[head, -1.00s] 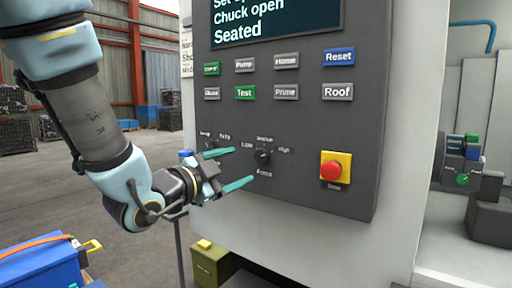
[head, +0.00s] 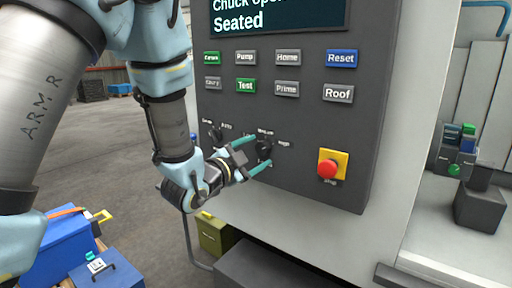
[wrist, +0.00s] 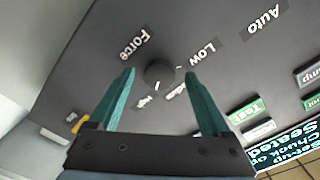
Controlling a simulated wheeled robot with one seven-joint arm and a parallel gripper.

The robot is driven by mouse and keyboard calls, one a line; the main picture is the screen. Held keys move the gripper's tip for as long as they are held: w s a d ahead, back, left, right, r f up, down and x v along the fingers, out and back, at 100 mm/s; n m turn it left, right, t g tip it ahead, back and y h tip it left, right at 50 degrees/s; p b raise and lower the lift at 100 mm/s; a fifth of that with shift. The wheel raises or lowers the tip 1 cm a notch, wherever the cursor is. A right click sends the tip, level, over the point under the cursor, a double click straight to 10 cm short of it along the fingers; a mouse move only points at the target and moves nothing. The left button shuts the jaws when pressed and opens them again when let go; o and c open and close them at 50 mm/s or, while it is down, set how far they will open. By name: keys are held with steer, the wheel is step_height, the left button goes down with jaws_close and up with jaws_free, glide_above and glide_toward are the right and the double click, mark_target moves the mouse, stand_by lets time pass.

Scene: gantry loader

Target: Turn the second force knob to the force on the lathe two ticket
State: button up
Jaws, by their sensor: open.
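The dark round force knob (head: 265,147) is on the grey control panel (head: 310,120), with Low, Medium and High around it. In the wrist view the knob (wrist: 159,73) shows between my fingertips, near the words Force and Low. A small pale mark shows on its lower side, but I cannot tell exactly which word it points to. My gripper (head: 262,152) is open, its teal fingers on either side of the knob; contact is unclear. It also shows in the wrist view (wrist: 160,73). I see no lathe two ticket.
A second knob (head: 216,134) with an Auto label is to the left. A red stop button (head: 328,168) on a yellow plate is to the right. Several push buttons, including green Test (head: 246,86), are above. A dark box (head: 285,265) stands below the panel.

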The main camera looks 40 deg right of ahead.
steer(key=shift+d, duration=0.15)
steer(key=shift+c, duration=0.3)
jaws_close()
stand_by(0.3)
